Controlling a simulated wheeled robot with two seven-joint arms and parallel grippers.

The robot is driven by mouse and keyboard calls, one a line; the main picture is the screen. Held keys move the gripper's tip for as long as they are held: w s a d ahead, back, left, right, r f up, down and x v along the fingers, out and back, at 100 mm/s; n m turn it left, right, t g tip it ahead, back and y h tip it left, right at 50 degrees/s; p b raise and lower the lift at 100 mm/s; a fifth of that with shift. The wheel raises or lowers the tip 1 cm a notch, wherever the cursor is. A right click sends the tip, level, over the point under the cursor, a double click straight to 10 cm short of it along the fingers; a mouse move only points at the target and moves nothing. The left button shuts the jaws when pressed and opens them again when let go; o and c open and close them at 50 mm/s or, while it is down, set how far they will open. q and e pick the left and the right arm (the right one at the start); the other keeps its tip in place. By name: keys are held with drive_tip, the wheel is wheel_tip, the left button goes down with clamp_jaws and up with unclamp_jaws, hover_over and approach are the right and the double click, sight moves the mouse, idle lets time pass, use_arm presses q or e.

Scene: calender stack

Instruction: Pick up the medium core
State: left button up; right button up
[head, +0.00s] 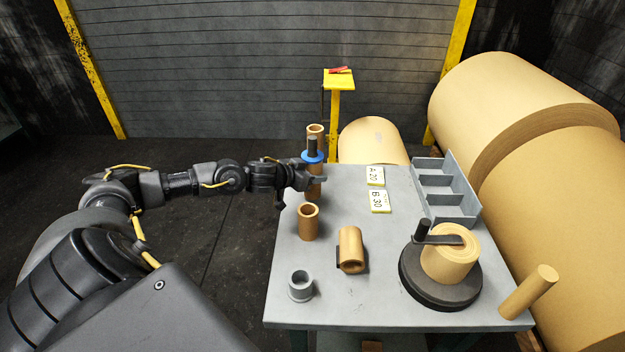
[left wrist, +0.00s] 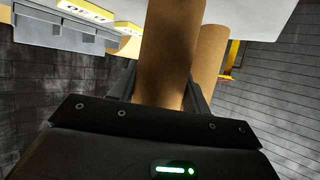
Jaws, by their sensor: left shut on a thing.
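My left gripper (head: 316,181) is at the far left corner of the table, shut on an upright brown cardboard core (head: 315,190). In the left wrist view the core (left wrist: 166,55) stands between the fingers, and its lower part is hidden by the gripper body. A dark peg with a blue collar (head: 312,156) shows directly above the held core in the head view. Another brown core (head: 316,130) shows just behind it. A shorter open core (head: 308,222) stands nearer, and a lighter core (head: 350,250) lies on a dark support. My right gripper is not in view.
A yellow stand (head: 339,82) and large paper rolls (head: 555,210) stand beyond.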

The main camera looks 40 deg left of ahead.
use_arm(q)
drive_tip(key=s+a+r+b, duration=0.3)
drive_tip(key=s+a+r, duration=0.5)
drive_tip(key=s+r, duration=0.3)
drive_tip(key=shift+s, duration=0.25)
